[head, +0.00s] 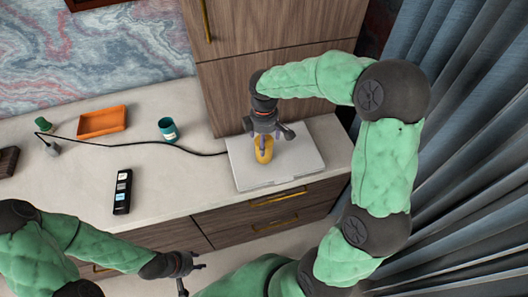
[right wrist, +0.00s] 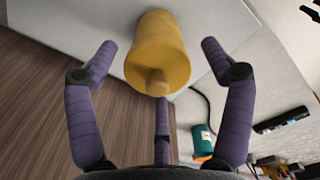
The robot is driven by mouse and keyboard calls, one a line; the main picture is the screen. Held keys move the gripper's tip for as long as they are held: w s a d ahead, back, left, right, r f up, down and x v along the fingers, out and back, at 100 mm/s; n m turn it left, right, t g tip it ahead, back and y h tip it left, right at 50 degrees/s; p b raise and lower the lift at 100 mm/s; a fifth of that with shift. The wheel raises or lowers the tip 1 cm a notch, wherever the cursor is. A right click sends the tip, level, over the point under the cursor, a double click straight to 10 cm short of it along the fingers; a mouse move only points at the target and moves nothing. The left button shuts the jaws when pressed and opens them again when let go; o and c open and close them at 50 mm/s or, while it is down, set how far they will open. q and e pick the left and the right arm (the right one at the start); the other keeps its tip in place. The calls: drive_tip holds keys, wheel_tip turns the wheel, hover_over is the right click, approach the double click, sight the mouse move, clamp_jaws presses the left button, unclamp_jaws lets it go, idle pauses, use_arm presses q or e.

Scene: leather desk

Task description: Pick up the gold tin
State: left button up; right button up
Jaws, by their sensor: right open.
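The gold tin (head: 264,149) stands on a flat silver-white slab like a closed laptop (head: 290,178), at the right of the desk. In the right wrist view the gold tin (right wrist: 157,50) is a yellow cylinder with a small knob on the end facing the camera. My right gripper (head: 264,140) is directly over it, pointing down, and hides part of it in the head view. Its purple fingers (right wrist: 158,60) are spread around the tin with gaps at the left and right; contact by the third finger cannot be told. My left gripper (head: 193,278) is open and empty, low in front of the drawers.
A teal labelled cup (head: 168,130) stands left of the slab, with a black cable (head: 110,142) running nearby. Farther left are an orange tray (head: 101,121), a black handset (head: 122,192) and a small green object (head: 43,124). A wooden cabinet (head: 255,85) rises just behind the slab.

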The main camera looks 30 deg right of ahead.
sight(267, 158)
wheel_tip(267, 158, down, 5)
drive_tip(key=shift+w+d+r+b, duration=0.1)
drive_tip(key=shift+b, duration=1.05)
drive_tip(key=shift+r, duration=0.1)
drive_tip(key=c, duration=1.2)
drive_tip(key=shift+c, duration=0.2)
